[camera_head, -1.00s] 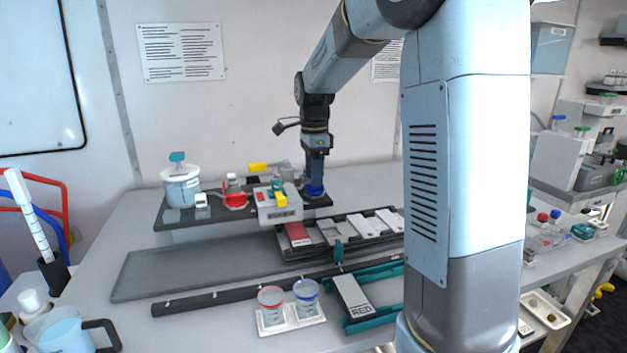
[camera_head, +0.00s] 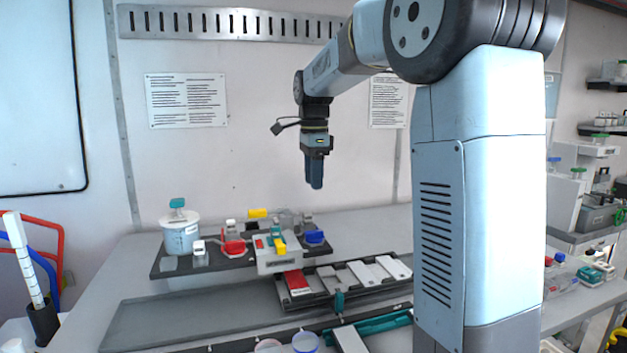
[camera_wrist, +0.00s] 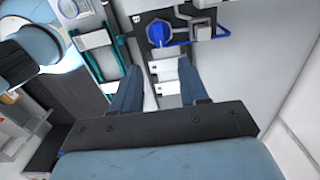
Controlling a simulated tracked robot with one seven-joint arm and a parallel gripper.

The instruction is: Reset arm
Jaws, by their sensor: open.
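My gripper (camera_head: 315,184) hangs fingers down above the back of the bench, clear of everything below it. In the wrist view my gripper (camera_wrist: 160,82) shows two blue fingers spread apart with nothing between them. A blue-topped part (camera_head: 314,238) sits below it at the right end of the dark raised shelf. A round blue part (camera_wrist: 159,32) shows beyond the fingers in the wrist view.
The dark shelf (camera_head: 166,262) holds a white tub (camera_head: 181,233), a red-topped part (camera_head: 233,246) and a grey box (camera_head: 279,258). A black tray (camera_head: 318,297) with a red card and several pale plates lies in front. The wall stands behind.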

